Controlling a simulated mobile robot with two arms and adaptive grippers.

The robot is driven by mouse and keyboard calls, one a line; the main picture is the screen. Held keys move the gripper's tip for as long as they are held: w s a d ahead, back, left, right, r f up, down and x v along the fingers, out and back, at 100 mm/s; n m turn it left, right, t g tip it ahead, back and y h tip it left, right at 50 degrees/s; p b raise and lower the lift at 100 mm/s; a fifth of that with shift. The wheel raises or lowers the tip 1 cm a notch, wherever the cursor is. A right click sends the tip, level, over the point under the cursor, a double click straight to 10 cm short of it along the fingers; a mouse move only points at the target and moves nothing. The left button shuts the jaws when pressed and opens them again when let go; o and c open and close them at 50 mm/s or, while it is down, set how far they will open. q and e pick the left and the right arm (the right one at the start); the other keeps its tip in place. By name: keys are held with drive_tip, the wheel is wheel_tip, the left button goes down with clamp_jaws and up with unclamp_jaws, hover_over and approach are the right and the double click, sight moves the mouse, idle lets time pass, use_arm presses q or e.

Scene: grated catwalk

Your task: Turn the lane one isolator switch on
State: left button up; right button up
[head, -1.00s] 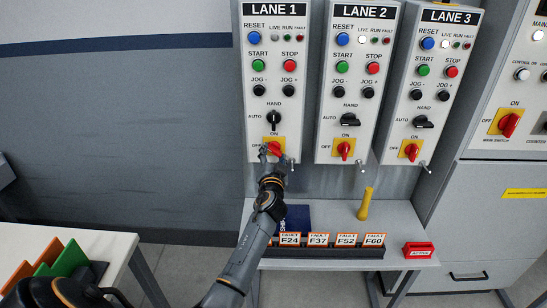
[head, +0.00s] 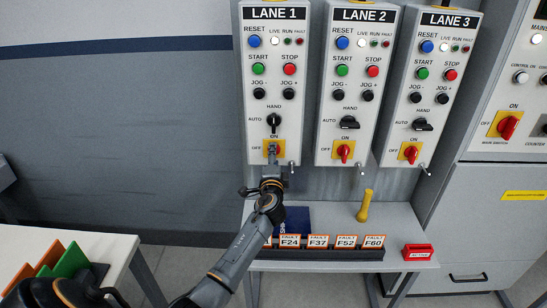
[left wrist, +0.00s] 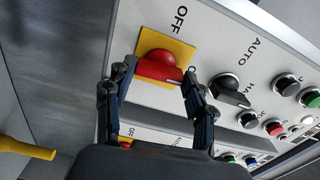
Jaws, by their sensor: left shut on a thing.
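The lane one isolator switch is a red rotary handle (left wrist: 158,66) on a yellow plate (head: 283,156), low on the LANE 1 panel (head: 245,90). My left gripper (head: 273,150) is shut on the handle, which it mostly hides in the head view. In the left wrist view my left gripper (left wrist: 160,85) has a finger on each side of the handle. The handle's pale mark faces away from OFF, towards the partly covered ON label. The LANE 1 LIVE lamp (head: 275,43) is lit white. My right gripper is not in view.
The LANE 2 (head: 328,90) and LANE 3 (head: 405,90) panels stand to the right with similar isolators. Below, a grey shelf (head: 400,215) holds fault tags (head: 318,241), a yellow-handled tool (head: 366,203) and a red block (head: 418,252). A white table (head: 95,243) is at lower left.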

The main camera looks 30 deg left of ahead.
use_arm(q)
drive_tip(key=shift+r+m, duration=0.15)
drive_tip(key=shift+m, duration=0.35)
drive_tip(key=o, duration=1)
drive_tip(key=shift+o, duration=0.8)
drive_tip(key=shift+w, duration=0.1)
drive_tip(key=v, duration=1.2)
drive_tip(key=shift+a, duration=0.15)
drive_tip(key=shift+f, duration=0.25)
